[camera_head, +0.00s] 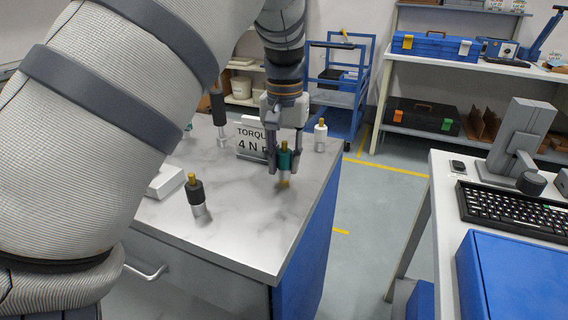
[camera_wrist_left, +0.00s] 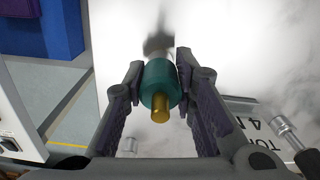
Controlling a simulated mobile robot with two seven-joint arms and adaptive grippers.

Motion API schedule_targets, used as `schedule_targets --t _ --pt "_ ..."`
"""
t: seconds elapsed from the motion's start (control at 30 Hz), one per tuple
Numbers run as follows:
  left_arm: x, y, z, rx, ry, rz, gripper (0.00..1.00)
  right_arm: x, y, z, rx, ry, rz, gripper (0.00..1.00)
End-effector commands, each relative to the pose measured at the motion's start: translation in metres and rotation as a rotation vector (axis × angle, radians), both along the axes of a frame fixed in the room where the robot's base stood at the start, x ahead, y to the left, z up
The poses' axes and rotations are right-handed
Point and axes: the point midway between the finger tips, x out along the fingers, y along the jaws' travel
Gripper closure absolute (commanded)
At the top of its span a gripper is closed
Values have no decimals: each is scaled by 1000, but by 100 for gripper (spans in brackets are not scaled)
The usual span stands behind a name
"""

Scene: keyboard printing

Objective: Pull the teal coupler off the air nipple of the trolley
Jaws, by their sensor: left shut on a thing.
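The teal coupler (camera_head: 285,160), with a brass tip on top, stands upright between the fingers of my left gripper (camera_head: 284,168) near the right edge of the trolley top (camera_head: 240,235). In the left wrist view, the teal coupler (camera_wrist_left: 160,80) lies between both finger pads, brass tip towards the camera. My left gripper (camera_wrist_left: 158,78) is shut on it. A pale collar shows beyond it in that view. The air nipple is not clearly visible; I cannot tell whether the coupler is still seated on it. My right gripper is not in view.
A black coupler (camera_head: 195,191) stands at the front left and a silver fitting (camera_head: 320,135) at the back right. A white box (camera_head: 166,181) lies left. The trolley top's front right is clear.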

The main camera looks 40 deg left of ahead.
Motion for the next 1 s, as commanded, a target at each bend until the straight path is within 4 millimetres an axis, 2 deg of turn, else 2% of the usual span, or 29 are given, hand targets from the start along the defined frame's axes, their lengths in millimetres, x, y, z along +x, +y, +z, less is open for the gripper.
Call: schedule_targets --t 0.53,0.87,1.0 --pt "0 0 35 1 -4 -1 100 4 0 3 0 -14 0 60" --pt "0 0 39 0 -3 0 100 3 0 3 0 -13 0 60" --pt "1 0 56 1 -6 -1 100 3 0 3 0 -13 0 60"
